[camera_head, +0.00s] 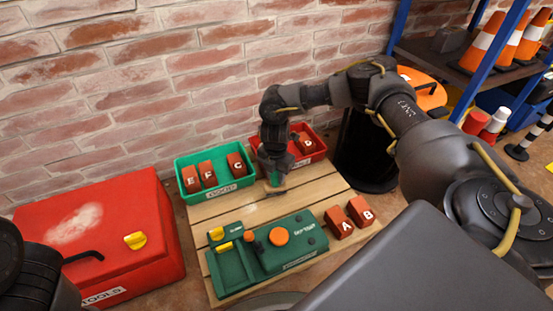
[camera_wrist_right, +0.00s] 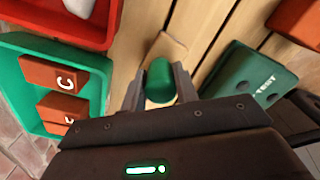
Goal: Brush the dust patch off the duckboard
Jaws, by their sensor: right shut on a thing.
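The duckboard (camera_head: 215,210) is a pale wooden slatted platform in front of the brick wall. In the right wrist view my right gripper (camera_wrist_right: 160,85) is shut on a green-handled brush (camera_wrist_right: 161,80) with a tan flat end. I cannot tell whether the brush touches the slats. A whitish dusty patch (camera_head: 75,222) shows on the red toolbox lid; I see no clear dust patch on the duckboard's visible slats. My left gripper is out of view.
A green bin (camera_head: 214,186) holds bricks E, F and C; a red bin (camera_head: 318,157) holds brick D. A green test fixture (camera_head: 265,262) and bricks A (camera_head: 339,222) and B (camera_head: 361,211) occupy the front. The red toolbox (camera_head: 150,205) stands left. The middle slats are clear.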

